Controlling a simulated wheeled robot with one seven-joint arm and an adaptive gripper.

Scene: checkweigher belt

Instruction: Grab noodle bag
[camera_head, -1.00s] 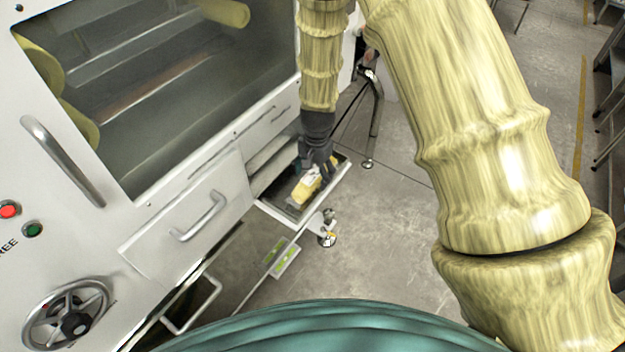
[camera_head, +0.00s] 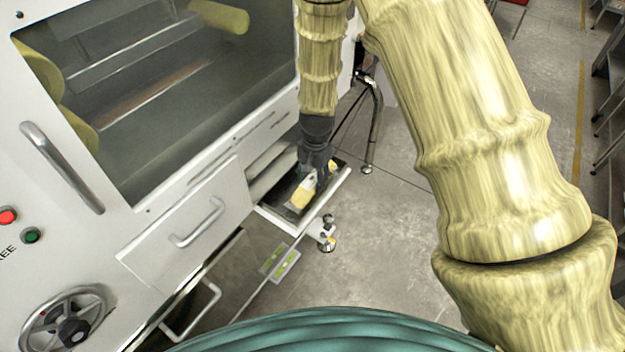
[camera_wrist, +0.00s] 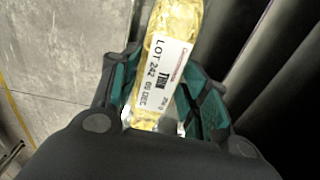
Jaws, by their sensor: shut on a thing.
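The noodle bag (camera_head: 303,190) is a yellow pack with a white label, on the dark belt (camera_head: 283,196) at the machine's outlet. In the wrist view the noodle bag (camera_wrist: 181,22) is shiny gold, and its label shows "THIN" and "LOT 242". My gripper (camera_head: 314,176) is over the bag, pointing down. In the wrist view my gripper (camera_wrist: 172,92) has one finger on each side of the bag and is shut on it. The palm hides the bag's near end. I cannot tell whether the bag is clear of the belt.
The white machine (camera_head: 215,160) with a large window stands on the left. Its drawer handle (camera_head: 198,222) and handwheel (camera_head: 66,318) stick out. A metal leg (camera_head: 372,125) stands behind the outlet. Grey floor (camera_head: 400,235) is open to the right.

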